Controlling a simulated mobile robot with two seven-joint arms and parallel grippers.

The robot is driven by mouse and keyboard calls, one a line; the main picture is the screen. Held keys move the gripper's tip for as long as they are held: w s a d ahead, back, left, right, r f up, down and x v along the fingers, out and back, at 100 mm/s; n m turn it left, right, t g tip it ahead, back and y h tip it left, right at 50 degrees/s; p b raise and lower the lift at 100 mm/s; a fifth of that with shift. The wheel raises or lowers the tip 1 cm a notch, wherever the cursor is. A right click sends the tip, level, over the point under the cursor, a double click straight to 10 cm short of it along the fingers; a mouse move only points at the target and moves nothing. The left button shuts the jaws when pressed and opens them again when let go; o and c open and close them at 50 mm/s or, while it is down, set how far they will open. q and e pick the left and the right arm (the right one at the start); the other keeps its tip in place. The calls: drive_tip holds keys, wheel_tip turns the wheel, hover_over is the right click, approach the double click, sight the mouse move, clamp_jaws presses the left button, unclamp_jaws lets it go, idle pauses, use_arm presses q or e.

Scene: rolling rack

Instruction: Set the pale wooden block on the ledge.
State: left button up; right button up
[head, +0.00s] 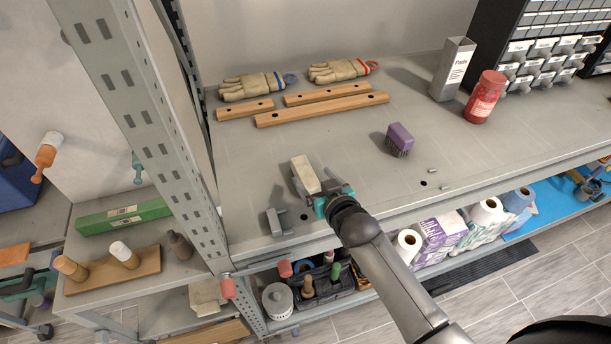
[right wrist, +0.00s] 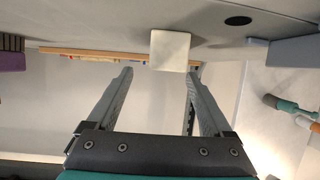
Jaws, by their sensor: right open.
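The pale wooden block (head: 304,172) is on the grey metal shelf top, near its front left. In the right wrist view the block (right wrist: 170,50) shows just past the fingertips, nearer the right-hand finger in the picture. My right gripper (head: 314,194) is open beside the block's near end in the head view. The right wrist view shows its two fingers (right wrist: 160,75) apart, with nothing held between them. My left gripper is not in view. I cannot tell which surface is the ledge; the wide grey shelf (head: 350,150) is under the block.
A grey bracket-like piece (head: 278,222) lies left of my gripper, and a purple brush (head: 400,139) to its right. Wooden bars (head: 320,109) and gloves (head: 252,87) lie behind. A rack upright (head: 150,120) stands left. The shelf's middle is mostly clear.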

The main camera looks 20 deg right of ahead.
sight(306, 172)
drive_tip(key=shift+a+x, duration=0.15)
drive_tip(key=shift+x, duration=1.05)
drive_tip(key=shift+a+x, duration=0.15)
drive_tip(key=shift+x, duration=1)
drive_tip(key=shift+c, duration=0.2)
clamp_jaws()
